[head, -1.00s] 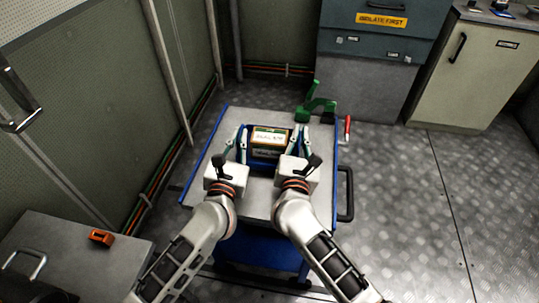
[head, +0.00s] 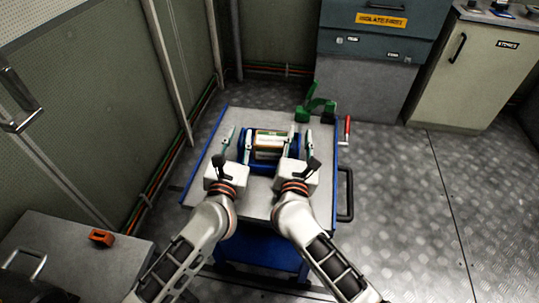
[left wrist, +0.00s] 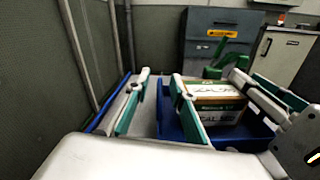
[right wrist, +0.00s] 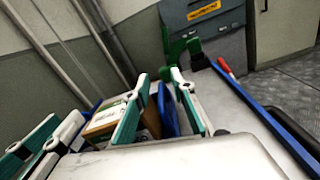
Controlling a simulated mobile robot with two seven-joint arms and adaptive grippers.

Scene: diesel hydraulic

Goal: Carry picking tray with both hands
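The blue picking tray (head: 268,166) sits on the grey top of a blue-edged cart (head: 205,185). A box with a white label (head: 270,143) lies inside it, and this box also shows in the left wrist view (left wrist: 218,100). My left gripper (head: 238,142) is open, its fingers apart on either side of the tray's left wall (left wrist: 167,115). My right gripper (head: 299,142) is open in the same way around the tray's right wall (right wrist: 168,110). Gaps show between fingers and walls in both wrist views.
A green tool (head: 316,106) stands at the cart's back right corner, with a red-handled item (head: 347,130) beside it. A black handle (head: 347,195) is on the cart's right side. Cabinets (head: 365,75) stand behind. A grey cabinet top with an orange object (head: 101,238) is at lower left.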

